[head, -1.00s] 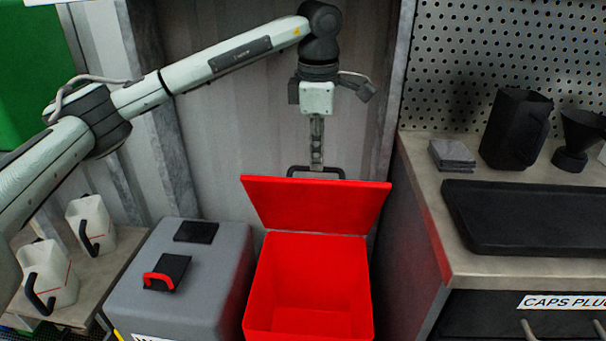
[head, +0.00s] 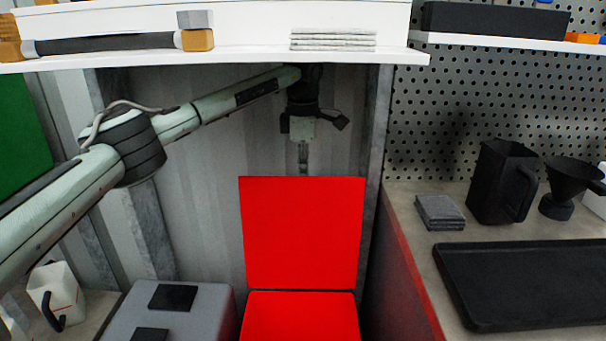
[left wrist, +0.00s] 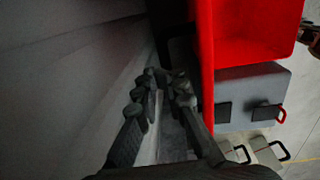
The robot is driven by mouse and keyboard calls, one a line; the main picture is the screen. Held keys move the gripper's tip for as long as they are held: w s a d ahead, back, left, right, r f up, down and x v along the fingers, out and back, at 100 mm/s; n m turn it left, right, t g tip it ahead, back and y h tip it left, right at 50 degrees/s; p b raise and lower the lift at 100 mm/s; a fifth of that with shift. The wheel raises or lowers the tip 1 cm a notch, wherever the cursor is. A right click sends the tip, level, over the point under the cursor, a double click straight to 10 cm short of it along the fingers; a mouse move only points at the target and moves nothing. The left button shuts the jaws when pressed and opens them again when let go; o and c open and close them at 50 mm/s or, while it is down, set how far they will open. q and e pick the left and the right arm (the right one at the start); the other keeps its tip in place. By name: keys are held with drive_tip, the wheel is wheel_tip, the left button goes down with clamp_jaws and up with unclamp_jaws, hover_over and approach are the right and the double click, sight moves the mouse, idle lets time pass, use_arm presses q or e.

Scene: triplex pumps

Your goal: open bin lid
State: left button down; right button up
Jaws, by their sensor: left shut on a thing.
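The red bin (head: 300,318) stands with its red lid (head: 302,232) raised upright at its back edge. The bin also shows in the left wrist view (left wrist: 250,30), with the lid seen nearly edge-on (left wrist: 206,75). My left gripper (head: 304,158) is behind the lid, pointing down. Its fingertips and the lid's handle are hidden by the lid in the head view. In the left wrist view my left gripper (left wrist: 167,85) is shut on the dark lid handle, which is hard to make out.
A grey bin (head: 205,300) stands left of the red bin, with a white jug (head: 57,295) further left. A workbench (head: 405,205) with a black tray (head: 530,285) is on the right. A white shelf (head: 240,50) overhangs the arm.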

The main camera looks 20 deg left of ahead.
use_arm(q)
drive_tip(key=shift+f, duration=0.8)
drive_tip(key=shift+w+a+f, duration=0.15)
drive_tip(key=c, duration=1.6)
unclamp_jaws()
drive_tip(key=shift+a, duration=0.1)
drive_tip(key=shift+w+a+f, duration=0.1)
use_arm(e)
drive_tip(key=shift+s+f, duration=0.2)
drive_tip(key=shift+f, duration=0.2)
